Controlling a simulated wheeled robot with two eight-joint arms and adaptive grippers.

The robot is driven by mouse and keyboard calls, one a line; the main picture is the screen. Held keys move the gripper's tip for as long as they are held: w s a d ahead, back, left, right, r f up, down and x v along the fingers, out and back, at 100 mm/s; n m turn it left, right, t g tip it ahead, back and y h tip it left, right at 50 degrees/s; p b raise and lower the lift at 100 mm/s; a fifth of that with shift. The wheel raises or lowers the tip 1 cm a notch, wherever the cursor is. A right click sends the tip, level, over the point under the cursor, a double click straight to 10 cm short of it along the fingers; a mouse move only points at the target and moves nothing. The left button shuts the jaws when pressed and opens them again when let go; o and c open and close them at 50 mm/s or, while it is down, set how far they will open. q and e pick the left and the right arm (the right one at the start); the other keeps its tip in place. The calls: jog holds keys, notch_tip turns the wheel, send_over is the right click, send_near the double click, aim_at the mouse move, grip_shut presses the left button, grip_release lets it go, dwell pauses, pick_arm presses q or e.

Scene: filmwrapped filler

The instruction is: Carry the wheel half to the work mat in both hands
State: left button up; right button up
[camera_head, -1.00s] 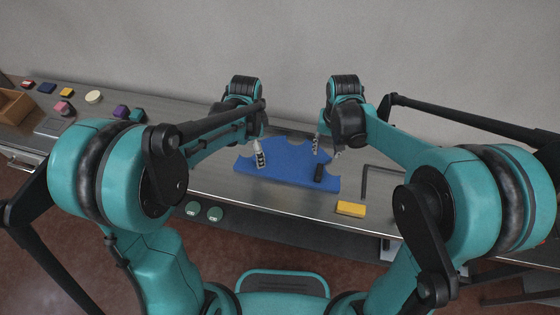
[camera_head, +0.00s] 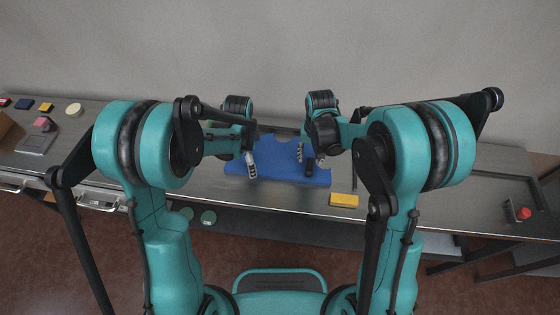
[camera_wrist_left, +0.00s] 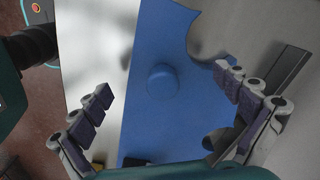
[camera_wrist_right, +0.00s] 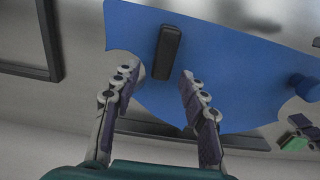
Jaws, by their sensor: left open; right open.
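A flat blue piece with a scalloped edge, which looks like the wheel half (camera_head: 285,178), lies on the steel bench. It carries a round blue knob (camera_wrist_left: 163,81) and a black bar (camera_wrist_right: 167,52). My left gripper (camera_head: 250,165) is open above its left part; in the left wrist view the knob lies between the spread fingers (camera_wrist_left: 163,82), with no visible grip. My right gripper (camera_head: 310,158) is open above its right part; in the right wrist view the bar lies just beyond the fingertips (camera_wrist_right: 158,75). I cannot clearly make out a work mat.
A yellow block (camera_head: 344,200) lies near the bench's front edge, right of the blue piece. A dark frame (camera_wrist_right: 55,72) lies on the bench beside it. Small coloured items and a cream disc (camera_head: 73,110) are at far left. A red button (camera_head: 523,213) is at right.

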pick_arm(q)
jog(key=shift+f, duration=0.8)
pick_arm(e)
jog(key=shift+f, duration=0.75)
pick_arm(q)
jog(key=c, duration=1.1)
pick_arm(e)
grip_shut()
pick_arm(q)
jog(key=c, duration=0.8)
pick_arm(e)
jog(key=shift+s, duration=0.1)
